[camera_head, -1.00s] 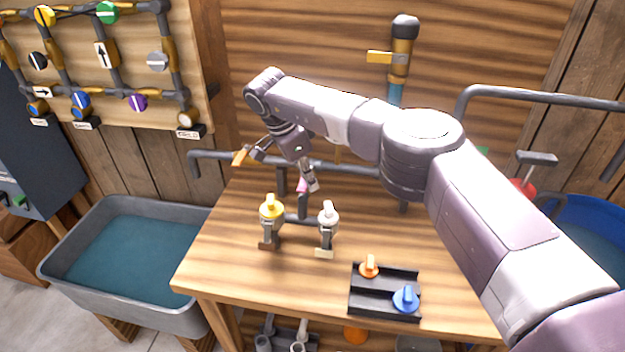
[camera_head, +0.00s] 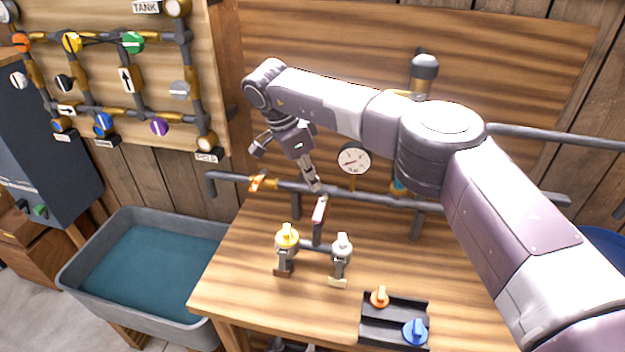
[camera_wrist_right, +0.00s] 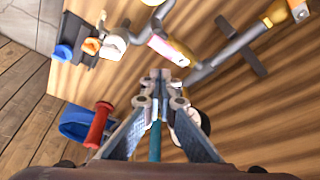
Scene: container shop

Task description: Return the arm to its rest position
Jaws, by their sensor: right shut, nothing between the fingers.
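My right arm (camera_head: 500,200) reaches in from the right side of the head view and extends over the wooden workbench. My right gripper (camera_head: 315,184) points down above the bench, in front of the horizontal pipe. In the right wrist view its fingers (camera_wrist_right: 161,78) come together with nothing between them. It overlaps the pipework in the head view, and whether it touches it I cannot tell. My left gripper is not in view.
A yellow-topped valve (camera_head: 287,236) and a white-topped valve (camera_head: 342,245) stand on the workbench (camera_head: 240,285). A black tray (camera_head: 395,319) holds orange and blue handles. A water tub (camera_head: 70,279) is at left. A gauge (camera_head: 354,159) sits behind. The pipe (camera_head: 370,195) crosses the back.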

